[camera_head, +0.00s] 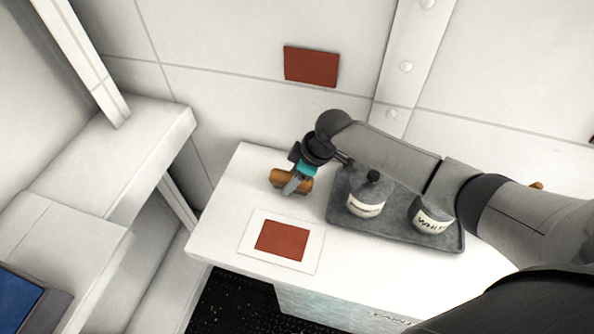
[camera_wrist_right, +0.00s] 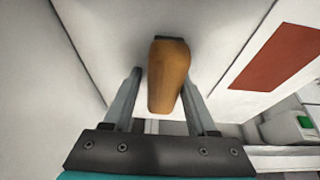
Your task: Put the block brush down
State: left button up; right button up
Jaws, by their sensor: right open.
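The block brush (camera_head: 276,176), an orange-brown wooden block, is at the left part of the white table, near its back edge. My right gripper (camera_head: 292,187), with its teal band, reaches down over it and partly covers it. In the right wrist view the brush (camera_wrist_right: 168,78) lies between the two fingers of my right gripper (camera_wrist_right: 163,92). The fingers are open, with a clear gap on the left; on the right I cannot tell whether finger and brush touch. The brush's underside is hidden. My left gripper is not in view.
A grey tray (camera_head: 342,217) with white jars (camera_head: 366,196) (camera_head: 432,216) stands to the right, close under my right arm. A white sheet with a red-brown rectangle (camera_head: 281,240) lies in front of the brush. A similar red-brown panel (camera_head: 311,66) is on the wall. Bare table (camera_head: 225,212) shows at left.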

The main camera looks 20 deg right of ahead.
jog(key=shift+s+a+r, duration=0.1)
jog(key=shift+s+a, duration=0.15)
jog(key=shift+s, duration=0.2)
jog(key=v, duration=0.4)
jog(key=p+v, duration=0.1)
jog(key=v, duration=0.3)
jog(key=p+v, duration=0.1)
jog(key=v, duration=0.3)
jog(key=shift+w+r, duration=0.1)
jog(key=shift+w, duration=0.25)
